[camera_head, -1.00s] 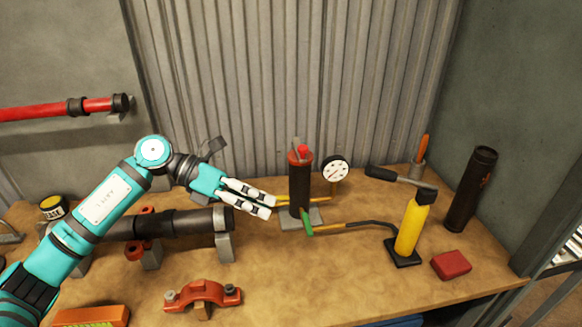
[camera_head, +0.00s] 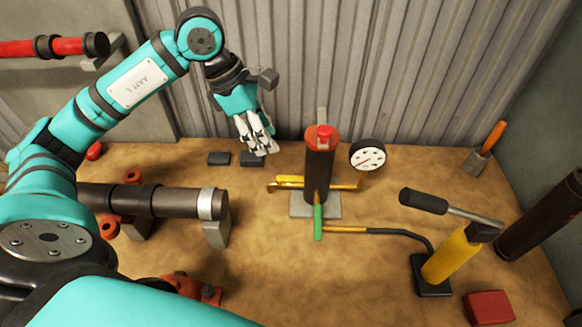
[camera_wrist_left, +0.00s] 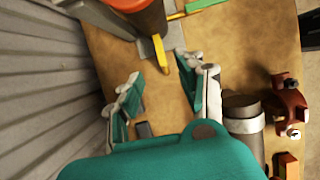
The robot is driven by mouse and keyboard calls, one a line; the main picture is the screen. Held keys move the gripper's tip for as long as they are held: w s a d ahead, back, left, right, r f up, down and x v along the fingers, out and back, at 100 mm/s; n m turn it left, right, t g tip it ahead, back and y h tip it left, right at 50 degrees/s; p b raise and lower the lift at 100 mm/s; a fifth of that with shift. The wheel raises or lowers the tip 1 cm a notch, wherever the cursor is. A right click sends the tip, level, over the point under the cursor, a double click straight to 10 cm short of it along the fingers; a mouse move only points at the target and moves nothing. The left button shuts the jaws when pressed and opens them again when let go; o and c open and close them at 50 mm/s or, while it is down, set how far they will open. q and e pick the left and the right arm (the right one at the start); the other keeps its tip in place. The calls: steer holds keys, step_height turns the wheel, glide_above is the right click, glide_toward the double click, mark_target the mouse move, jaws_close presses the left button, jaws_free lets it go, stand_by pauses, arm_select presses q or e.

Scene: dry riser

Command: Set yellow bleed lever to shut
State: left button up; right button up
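The yellow bleed lever (camera_head: 290,180) sits on the brass pipe on the left side of the upright dark riser (camera_head: 318,170) with its red top. It appears to lie along the pipe. In the left wrist view the lever (camera_wrist_left: 160,52) points towards the space between my fingers. My left gripper (camera_head: 258,143) is behind and to the left of the lever, clear of it. The wrist view shows its two fingers (camera_wrist_left: 168,88) spread apart with nothing between them. My right gripper is in neither view.
A green lever (camera_head: 318,222) hangs at the riser's front. A dial gauge (camera_head: 368,155) stands to its right. A yellow hand pump (camera_head: 452,255) with a black handle is at the right. A dark horizontal pipe (camera_head: 150,201) lies left. Bare bench separates pipe and riser.

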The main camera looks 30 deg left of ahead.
mark_target(294, 178)
arm_select(q)
steer(key=p+x, duration=0.2)
steer(key=x, duration=0.9)
steer(key=shift+w+d+f, duration=0.15)
steer(key=shift+w, duration=0.05)
steer(key=shift+w+d+f, duration=0.1)
steer(key=shift+d+f, duration=0.05)
steer(key=shift+f, duration=0.35)
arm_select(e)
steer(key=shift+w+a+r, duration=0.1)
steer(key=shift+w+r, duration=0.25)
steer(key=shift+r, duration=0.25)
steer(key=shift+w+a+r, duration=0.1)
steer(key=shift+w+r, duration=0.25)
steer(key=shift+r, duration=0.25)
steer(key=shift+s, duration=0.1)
arm_select(q)
jaws_close()
